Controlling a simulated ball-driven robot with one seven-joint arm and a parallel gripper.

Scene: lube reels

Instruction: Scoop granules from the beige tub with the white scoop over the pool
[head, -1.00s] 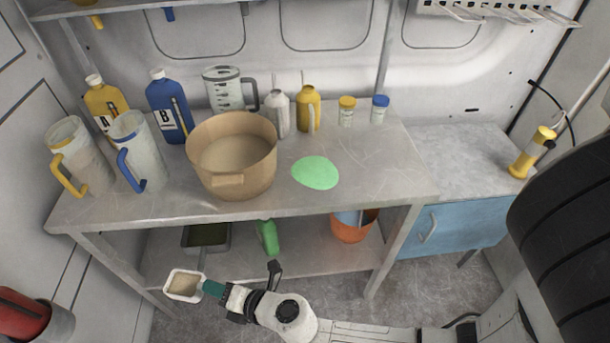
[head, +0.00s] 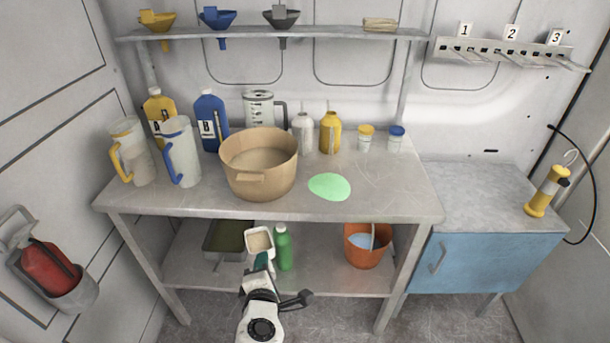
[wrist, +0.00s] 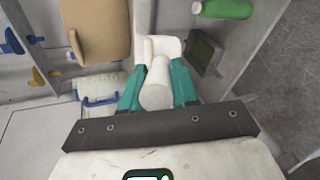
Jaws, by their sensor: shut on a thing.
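The beige tub (head: 257,180) stands on the grey workbench and holds pale granules (head: 260,159). The green pool (head: 329,186) lies flat on the bench to the right of the tub. My gripper (head: 262,262) is in front of the bench, below the height of its top. It is shut on the handle of the white scoop (head: 260,241), whose bowl shows beige granules inside in the head view. In the wrist view, the teal fingers of my gripper (wrist: 158,88) clasp the pale scoop handle (wrist: 157,92) from both sides, with the scoop bowl beyond. The tub is partly cut off there.
On the bench stand two jugs (head: 182,160), yellow and blue bottles (head: 210,124), and small jars (head: 365,137). The lower shelf holds a dark tray (head: 210,254), a green bottle (head: 283,255) and an orange bucket (head: 367,252). A blue cabinet (head: 480,261) stands at right.

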